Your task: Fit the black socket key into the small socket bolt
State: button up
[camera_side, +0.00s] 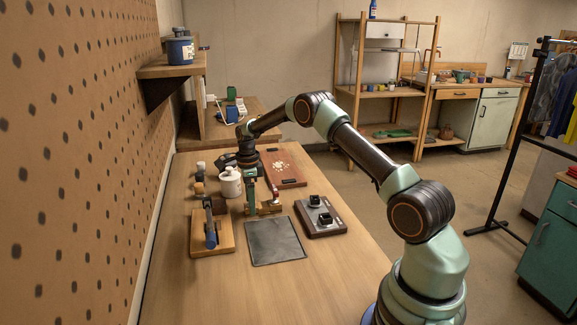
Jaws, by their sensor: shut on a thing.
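My gripper (252,202) is low over the work table, between the white jar and the grey board. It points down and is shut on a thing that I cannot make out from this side. I cannot pick out the black socket key for sure. A small brass-coloured fixture (269,209) stands just right of the gripper. The small socket bolt is too small to tell at this distance.
A dark flat mat (274,243) lies in front of my gripper. A wooden block with a blue-handled tool (211,234) is at left. A white jar (230,184) stands close behind left. A reddish board (291,172) lies behind. The table's front is clear.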

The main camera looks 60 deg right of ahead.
notch_tip(320, 180, up, 19)
jog(key=s+d+f+m, duration=0.1)
jog(key=s+d+f, duration=0.3)
jog(key=s, duration=0.4)
jog(key=s+d+f, duration=0.4)
jog(key=s+d, duration=0.3)
jog(key=s, duration=0.1)
jog(key=shift+s+d+f+m, duration=0.15)
jog(key=shift+m, duration=0.25)
jog(key=shift+f, duration=2.9)
jog(key=shift+f, duration=1.45)
